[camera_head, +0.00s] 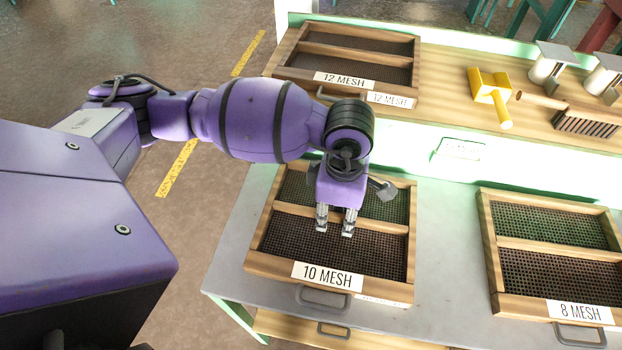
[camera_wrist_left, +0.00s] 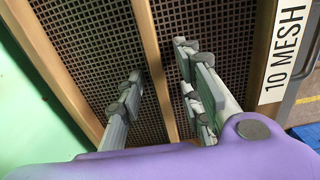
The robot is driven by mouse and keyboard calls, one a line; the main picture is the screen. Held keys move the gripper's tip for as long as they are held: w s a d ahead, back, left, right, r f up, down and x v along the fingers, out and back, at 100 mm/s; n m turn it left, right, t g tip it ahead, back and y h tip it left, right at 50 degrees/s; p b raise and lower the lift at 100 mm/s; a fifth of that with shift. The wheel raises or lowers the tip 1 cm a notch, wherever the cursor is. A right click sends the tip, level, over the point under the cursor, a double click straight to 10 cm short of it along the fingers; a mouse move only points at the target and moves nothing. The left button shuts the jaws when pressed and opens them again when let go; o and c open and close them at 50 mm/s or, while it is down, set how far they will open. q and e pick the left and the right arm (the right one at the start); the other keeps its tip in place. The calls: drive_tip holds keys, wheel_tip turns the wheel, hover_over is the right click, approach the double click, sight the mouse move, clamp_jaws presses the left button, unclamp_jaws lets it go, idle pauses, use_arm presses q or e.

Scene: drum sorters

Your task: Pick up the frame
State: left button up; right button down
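The wooden 10 MESH frame (camera_head: 385,288) lies on the grey bench top, with dark mesh in two sections split by a wooden crossbar. It has a white label and a grey handle at its front. In the left wrist view its crossbar (camera_wrist_left: 150,40) runs between my fingers. My left gripper (camera_head: 335,226) points down over this frame, fingers spread, one on each side of the crossbar. The wrist view shows the gripper (camera_wrist_left: 162,82) open with gaps beside the bar; I cannot tell whether the fingertips touch the mesh. My right gripper is not in view.
An 8 MESH frame (camera_head: 550,250) lies to the right on the bench. A 12 MESH frame (camera_head: 345,50) sits on the raised wooden shelf behind. A yellow tool (camera_head: 491,88), a brush (camera_head: 586,123) and metal scoops are on that shelf. Bare bench separates the two front frames.

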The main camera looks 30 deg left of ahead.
use_arm(q)
drive_tip(key=shift+w+r, duration=0.1)
clamp_jaws()
drive_tip(key=shift+d+r, duration=0.1)
drive_tip(key=shift+r, duration=0.05)
